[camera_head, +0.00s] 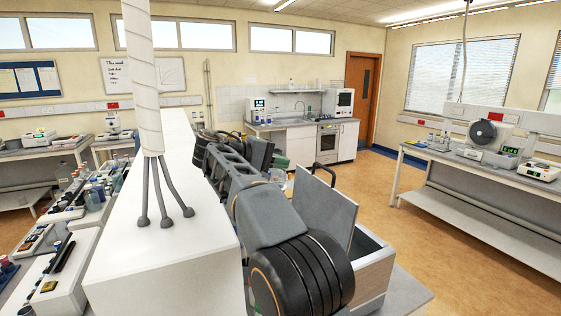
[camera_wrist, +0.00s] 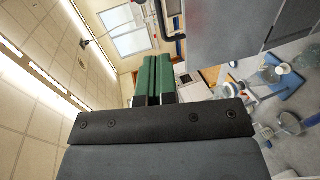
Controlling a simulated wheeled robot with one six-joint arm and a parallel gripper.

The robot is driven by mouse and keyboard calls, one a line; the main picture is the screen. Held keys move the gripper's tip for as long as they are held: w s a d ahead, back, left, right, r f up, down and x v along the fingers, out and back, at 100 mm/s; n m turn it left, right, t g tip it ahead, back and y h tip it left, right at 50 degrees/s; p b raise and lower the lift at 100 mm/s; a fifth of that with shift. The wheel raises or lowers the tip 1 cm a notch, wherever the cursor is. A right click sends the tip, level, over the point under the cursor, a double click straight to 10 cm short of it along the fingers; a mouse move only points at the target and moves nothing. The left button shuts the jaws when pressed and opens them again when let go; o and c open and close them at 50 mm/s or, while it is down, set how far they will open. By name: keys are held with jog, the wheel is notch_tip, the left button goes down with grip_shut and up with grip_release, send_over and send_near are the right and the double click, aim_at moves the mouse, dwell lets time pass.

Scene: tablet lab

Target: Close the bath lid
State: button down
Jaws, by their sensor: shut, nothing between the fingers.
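The bath (camera_head: 376,277) is a pale box with an open top at the lower right of the head view, partly behind my arm. Its grey lid (camera_head: 328,208) stands raised and tilted, with a dark handle (camera_head: 316,166) at its top edge. The lid (camera_wrist: 235,30) also fills the upper right of the wrist view, with a dark bar-like handle at its left edge. My gripper (camera_wrist: 155,60) has green fingers side by side, shut and empty, beside the lid. In the head view the fingers (camera_head: 281,161) show small beyond my arm; whether they touch the lid cannot be told.
A bench with glassware (camera_wrist: 280,80) lies to the right in the wrist view. In the head view a sink counter (camera_head: 300,140) stands at the back and another bench (camera_head: 480,190) at the right. The floor (camera_head: 420,235) between is clear. Bottles (camera_head: 95,190) crowd the left bench.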

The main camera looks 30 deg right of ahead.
aim_at(323, 168)
jog(key=p+x, duration=0.2)
jog(key=x, duration=0.8)
jog(key=shift+p+x, duration=0.35)
jog(key=shift+x, duration=0.4)
jog(key=shift+f, duration=0.1)
